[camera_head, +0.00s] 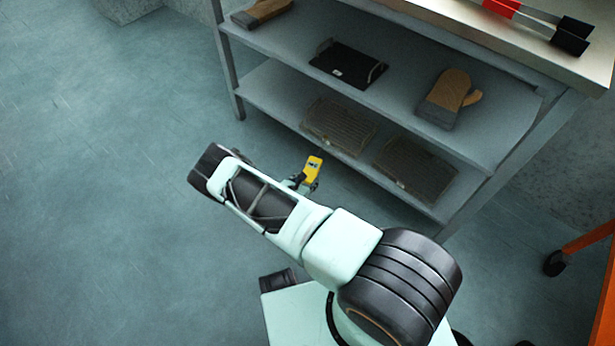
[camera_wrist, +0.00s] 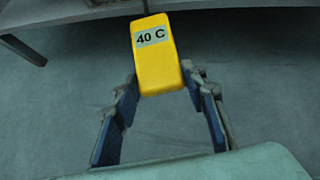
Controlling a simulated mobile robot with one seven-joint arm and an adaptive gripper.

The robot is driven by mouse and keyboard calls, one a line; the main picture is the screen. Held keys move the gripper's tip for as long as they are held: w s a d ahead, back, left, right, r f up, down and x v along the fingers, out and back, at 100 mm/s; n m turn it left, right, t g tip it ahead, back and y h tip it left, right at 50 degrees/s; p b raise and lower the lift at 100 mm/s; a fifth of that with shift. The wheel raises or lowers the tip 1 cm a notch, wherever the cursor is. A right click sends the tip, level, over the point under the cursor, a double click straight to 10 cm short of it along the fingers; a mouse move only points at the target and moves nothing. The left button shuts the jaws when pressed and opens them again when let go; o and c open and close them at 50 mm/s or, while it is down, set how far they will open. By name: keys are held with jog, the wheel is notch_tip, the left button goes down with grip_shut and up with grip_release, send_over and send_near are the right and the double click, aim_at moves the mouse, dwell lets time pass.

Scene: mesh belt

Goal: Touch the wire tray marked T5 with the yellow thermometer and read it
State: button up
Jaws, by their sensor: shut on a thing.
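My gripper (camera_head: 305,184) is shut on the yellow thermometer (camera_head: 314,166), which sticks out beyond the fingers. In the wrist view the thermometer (camera_wrist: 158,62) has a label reading "40 C", held between the two fingertips (camera_wrist: 160,88). Two wire trays lie on the bottom shelf: a left one (camera_head: 340,124) and a right one (camera_head: 415,169). The thermometer is in front of the shelf, nearest the left tray, and appears apart from it. Small tags on the trays are too small to read, so I cannot tell which is T5.
The grey shelf unit's bottom shelf (camera_head: 275,92) is close ahead. The shelf above holds a black tray with handles (camera_head: 348,64) and oven mitts (camera_head: 450,97) (camera_head: 262,12). Red-and-black tongs (camera_head: 530,15) lie on top. An orange frame (camera_head: 590,237) stands at right. The floor at left is clear.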

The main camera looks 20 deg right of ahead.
jog(key=shift+s, duration=0.1)
dwell(0.7)
jog(key=shift+r+p, duration=2.75)
jog(key=shift+r, duration=0.25)
